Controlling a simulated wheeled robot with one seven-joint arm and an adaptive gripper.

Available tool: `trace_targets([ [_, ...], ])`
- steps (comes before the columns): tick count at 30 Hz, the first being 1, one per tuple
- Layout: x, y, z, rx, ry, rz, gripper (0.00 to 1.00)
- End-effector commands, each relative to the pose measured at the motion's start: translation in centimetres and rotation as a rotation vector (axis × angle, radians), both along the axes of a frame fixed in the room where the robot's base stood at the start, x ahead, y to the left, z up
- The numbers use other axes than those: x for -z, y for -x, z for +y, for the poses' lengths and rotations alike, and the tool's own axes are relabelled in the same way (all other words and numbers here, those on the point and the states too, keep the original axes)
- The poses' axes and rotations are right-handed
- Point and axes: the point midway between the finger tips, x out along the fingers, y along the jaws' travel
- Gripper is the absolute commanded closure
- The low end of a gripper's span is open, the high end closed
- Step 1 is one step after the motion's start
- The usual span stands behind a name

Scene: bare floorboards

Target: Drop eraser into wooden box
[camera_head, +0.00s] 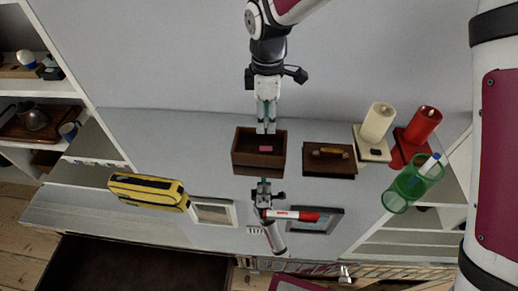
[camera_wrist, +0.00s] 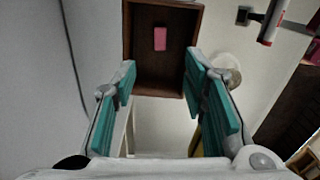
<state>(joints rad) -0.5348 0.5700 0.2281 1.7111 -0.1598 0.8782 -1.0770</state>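The wooden box (camera_head: 258,169) is a dark brown open-topped box near the middle of the head view. A small pink eraser (camera_head: 266,149) lies inside it on the floor of the box. In the wrist view the box (camera_wrist: 199,30) is at the top, with the eraser (camera_wrist: 160,38) lying apart from its walls. My gripper (camera_head: 266,124) is at the upper edge of the box in the head view. In the wrist view my gripper (camera_wrist: 160,80) is open, its teal finger pads well apart with nothing between them.
A dark lid with a handle (camera_head: 329,169) lies right of the box. A yellow case (camera_head: 149,192) is left. A red-and-white marker (camera_head: 291,215) is below.

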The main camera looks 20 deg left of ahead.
Motion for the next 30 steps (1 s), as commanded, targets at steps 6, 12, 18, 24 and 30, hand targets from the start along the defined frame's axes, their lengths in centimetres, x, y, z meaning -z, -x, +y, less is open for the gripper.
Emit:
trace_targets([
  [6, -3.9, -0.1, 0.1, 0.001, -0.002, -0.002, 0.61],
  [12, -5.3, 0.0, 0.0, 0.001, -0.001, 0.000, 0.61],
  [18, -5.5, 0.0, 0.0, 0.001, 0.000, 0.001, 0.61],
  [24, -5.5, 0.0, 0.0, 0.001, 0.000, 0.001, 0.61],
  [30, -6.8, -0.1, -1.3, 0.050, -0.002, -0.014, 0.61],
])
